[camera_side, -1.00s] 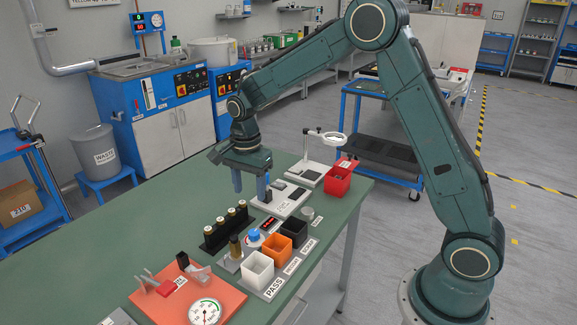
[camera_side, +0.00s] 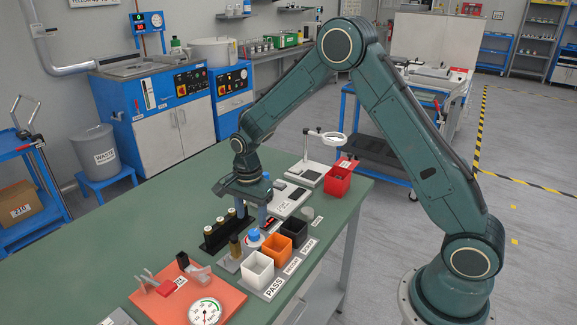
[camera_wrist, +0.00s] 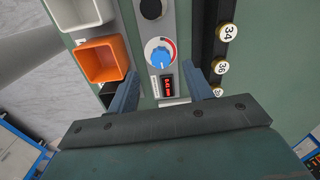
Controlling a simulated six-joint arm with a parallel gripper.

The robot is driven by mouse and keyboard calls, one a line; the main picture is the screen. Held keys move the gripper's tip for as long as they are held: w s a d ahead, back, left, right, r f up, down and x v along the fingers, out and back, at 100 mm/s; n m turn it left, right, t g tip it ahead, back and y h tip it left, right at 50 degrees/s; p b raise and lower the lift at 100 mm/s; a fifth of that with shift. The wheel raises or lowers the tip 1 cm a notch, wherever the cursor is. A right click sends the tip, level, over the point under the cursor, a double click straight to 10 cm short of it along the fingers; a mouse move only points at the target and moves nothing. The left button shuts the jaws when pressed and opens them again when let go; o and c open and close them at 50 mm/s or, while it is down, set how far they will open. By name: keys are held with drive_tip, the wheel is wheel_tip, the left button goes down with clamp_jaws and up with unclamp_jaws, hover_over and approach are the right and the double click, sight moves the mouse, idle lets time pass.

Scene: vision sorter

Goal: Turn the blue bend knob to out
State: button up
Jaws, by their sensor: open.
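The blue bend knob (camera_wrist: 161,57) sits on a white round dial with a red arc, on a grey strip fixture, in the wrist view. In the side view the knob (camera_side: 254,234) stands between the row of dark cylinders and the bins. A red-digit display (camera_wrist: 168,85) is beside the dial, on the near side in the wrist view. My gripper (camera_wrist: 166,78) is open and empty, its blue fingers either side of the display strip. In the side view my gripper (camera_side: 252,214) hangs above the fixture, close to the knob and not visibly touching it.
White (camera_side: 257,272), orange (camera_side: 277,250) and black (camera_side: 294,233) bins stand in a row near the knob. A black rack (camera_side: 228,231) with several numbered cylinders is on the other side. An orange board (camera_side: 187,294) with a gauge lies at the front; a red bin (camera_side: 338,180) stands behind.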

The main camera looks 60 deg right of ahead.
sight(253, 233)
drive_tip(key=shift+f, duration=2.95)
drive_tip(key=c, duration=1)
